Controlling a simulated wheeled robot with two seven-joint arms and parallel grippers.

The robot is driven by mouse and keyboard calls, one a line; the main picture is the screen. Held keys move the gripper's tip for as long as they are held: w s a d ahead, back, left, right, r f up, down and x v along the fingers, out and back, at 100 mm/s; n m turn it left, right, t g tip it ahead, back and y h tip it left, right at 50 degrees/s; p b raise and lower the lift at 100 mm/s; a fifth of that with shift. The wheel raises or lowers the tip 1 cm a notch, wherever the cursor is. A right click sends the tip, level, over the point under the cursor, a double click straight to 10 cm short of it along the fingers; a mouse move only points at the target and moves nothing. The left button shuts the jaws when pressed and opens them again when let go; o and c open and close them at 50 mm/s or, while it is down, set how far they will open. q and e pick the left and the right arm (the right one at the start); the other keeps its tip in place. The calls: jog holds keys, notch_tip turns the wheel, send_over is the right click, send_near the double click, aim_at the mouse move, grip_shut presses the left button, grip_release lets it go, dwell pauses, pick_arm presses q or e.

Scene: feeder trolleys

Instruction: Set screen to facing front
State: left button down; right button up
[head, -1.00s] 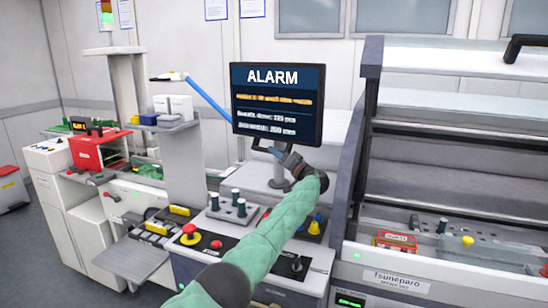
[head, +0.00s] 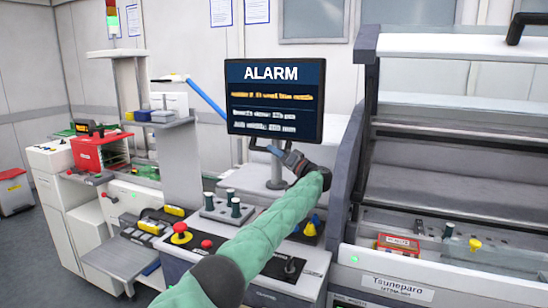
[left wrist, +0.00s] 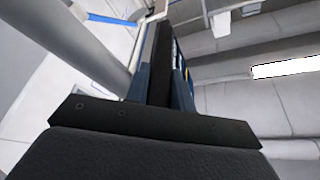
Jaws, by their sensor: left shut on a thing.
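The screen (head: 275,110) shows "ALARM" in white on dark blue and stands on a grey post (head: 276,172) behind the control panel. Its face is turned mostly toward my head camera, slightly oblique. My left gripper (head: 278,152) is at the screen's lower edge, right of centre, and is shut on the bar or edge there; the exact contact is small and partly hidden. In the left wrist view the dark screen part (left wrist: 160,65) stands edge-on between the blue fingers. My right gripper is out of view.
A control panel with a red mushroom button (head: 180,229) and several knobs lies below my left arm. A machine with a raised cover (head: 455,130) stands close on the right.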

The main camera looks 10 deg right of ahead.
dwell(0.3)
pick_arm(q)
jog(key=c, duration=1.2)
grip_release()
